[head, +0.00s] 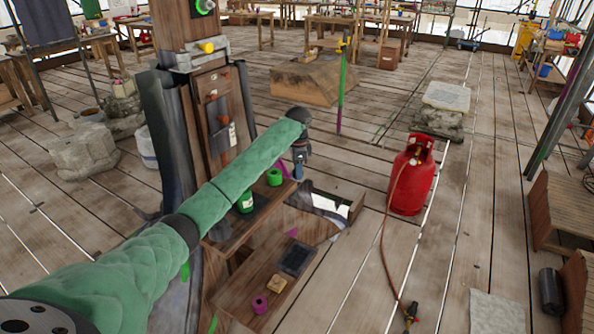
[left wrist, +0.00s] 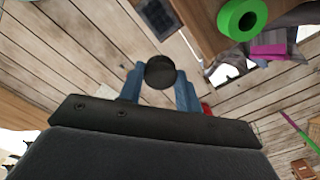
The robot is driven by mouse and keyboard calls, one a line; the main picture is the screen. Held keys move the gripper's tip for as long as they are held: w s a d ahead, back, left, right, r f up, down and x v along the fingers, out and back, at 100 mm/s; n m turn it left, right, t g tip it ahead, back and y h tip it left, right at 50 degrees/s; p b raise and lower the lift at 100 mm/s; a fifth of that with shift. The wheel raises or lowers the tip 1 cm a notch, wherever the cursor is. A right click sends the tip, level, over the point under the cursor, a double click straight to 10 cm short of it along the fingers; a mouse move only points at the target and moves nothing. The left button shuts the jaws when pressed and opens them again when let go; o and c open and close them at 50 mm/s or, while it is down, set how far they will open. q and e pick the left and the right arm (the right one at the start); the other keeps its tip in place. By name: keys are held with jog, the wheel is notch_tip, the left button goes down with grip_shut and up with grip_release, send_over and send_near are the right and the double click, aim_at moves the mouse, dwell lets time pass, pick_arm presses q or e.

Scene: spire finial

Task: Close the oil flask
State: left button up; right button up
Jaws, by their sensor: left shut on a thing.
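My left gripper (head: 298,170) points down in the head view, above the right end of the wooden bench. In the left wrist view its two blue-grey fingers (left wrist: 160,88) are shut on a dark round cap (left wrist: 160,72), seen end-on. The cap is too small to make out in the head view. A green flask (head: 245,203), which looks like the oil flask, stands on the bench to the left of the gripper, apart from it. My green arm passes just above it, and I cannot make out its mouth. My right gripper is not in view.
A green ring-shaped roll (head: 274,177) lies between flask and gripper; it also shows in the left wrist view (left wrist: 242,18). A lower wooden step (head: 240,292) carries a magenta roll (head: 260,304) and a dark pad (head: 296,259).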

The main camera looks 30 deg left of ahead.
pick_arm(q)
jog(key=s+d+f+n, duration=0.2)
jog(key=s+d+n, duration=0.3)
jog(key=s+d, duration=0.5)
jog(key=s+d+f+n, duration=0.2)
jog(key=s+d+n, duration=0.4)
jog(key=s, duration=1.1)
jog(key=d, duration=0.4)
jog(key=shift+s+d+f, duration=0.2)
jog(key=shift+s+d, duration=0.1)
jog(key=shift+d, duration=0.1)
